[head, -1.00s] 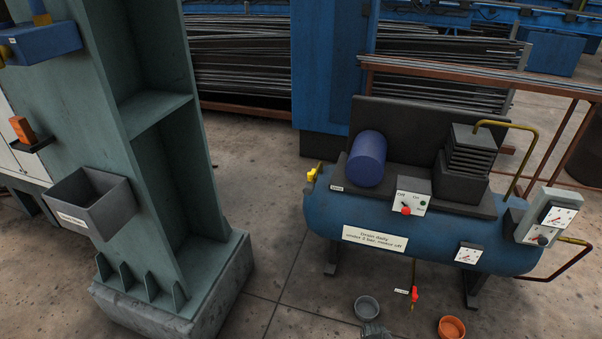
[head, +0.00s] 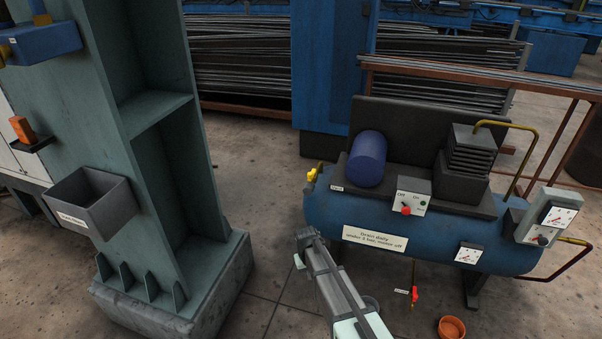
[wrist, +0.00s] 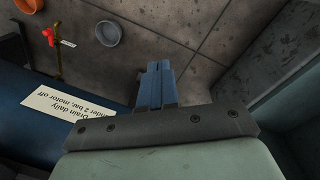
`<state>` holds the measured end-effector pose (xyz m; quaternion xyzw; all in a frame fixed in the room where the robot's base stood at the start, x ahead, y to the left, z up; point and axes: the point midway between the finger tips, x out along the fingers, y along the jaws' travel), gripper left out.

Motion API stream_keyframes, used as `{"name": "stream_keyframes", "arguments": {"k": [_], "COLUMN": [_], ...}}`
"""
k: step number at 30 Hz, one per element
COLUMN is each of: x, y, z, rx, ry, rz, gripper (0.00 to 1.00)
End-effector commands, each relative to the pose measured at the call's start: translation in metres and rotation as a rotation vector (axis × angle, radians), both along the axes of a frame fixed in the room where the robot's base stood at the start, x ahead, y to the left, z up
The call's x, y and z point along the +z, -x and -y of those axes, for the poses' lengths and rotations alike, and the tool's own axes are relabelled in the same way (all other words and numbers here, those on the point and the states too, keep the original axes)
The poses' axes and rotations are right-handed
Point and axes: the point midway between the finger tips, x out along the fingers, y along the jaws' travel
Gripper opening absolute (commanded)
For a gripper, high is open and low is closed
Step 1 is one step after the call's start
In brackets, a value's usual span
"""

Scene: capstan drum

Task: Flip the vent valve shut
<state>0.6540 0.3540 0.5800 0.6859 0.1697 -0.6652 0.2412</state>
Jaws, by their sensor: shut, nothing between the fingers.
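The vent valve looks to be the yellow valve (head: 312,174) at the left end of the blue compressor tank (head: 325,212). A small tag (head: 337,189) sits beside it, too small to read surely. The valve is not in the wrist view, and its handle's exact angle is hard to tell. My gripper (wrist: 160,66) is shut and empty, its two blue fingers together over the floor in the wrist view. In the head view my gripper (head: 309,238) is in front of the tank's left end, below and apart from the yellow valve.
A red drain valve (head: 415,293) hangs under the tank, also in the wrist view (wrist: 48,34). A motor switch box (head: 412,196) sits on the tank's front. An orange bowl (head: 452,328) and a grey bowl (wrist: 107,33) are on the floor. A green column (head: 160,200) stands at left.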

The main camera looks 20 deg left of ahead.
Motion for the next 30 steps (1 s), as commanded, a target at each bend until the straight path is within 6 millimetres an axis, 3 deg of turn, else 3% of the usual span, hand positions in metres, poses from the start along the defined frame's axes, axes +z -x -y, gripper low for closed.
{"name": "stream_keyframes", "arguments": {"k": [1, 11, 18, 24, 30], "x": [0.01, 0.093, 0.172, 0.228, 0.239], "y": [-0.019, -0.106, -0.181, -0.254, -0.3], "z": [-0.021, -0.129, -0.204, -0.238, -0.25], "rx": [0.014, 0.063, 0.037, -0.058, -0.182], "ry": [-0.002, 0.009, 0.033, 0.086, 0.161], "rz": [0.022, 0.161, 0.277, 0.371, 0.439], "gripper": [0.0, 0.0, 0.0, 0.0, 0.0]}}
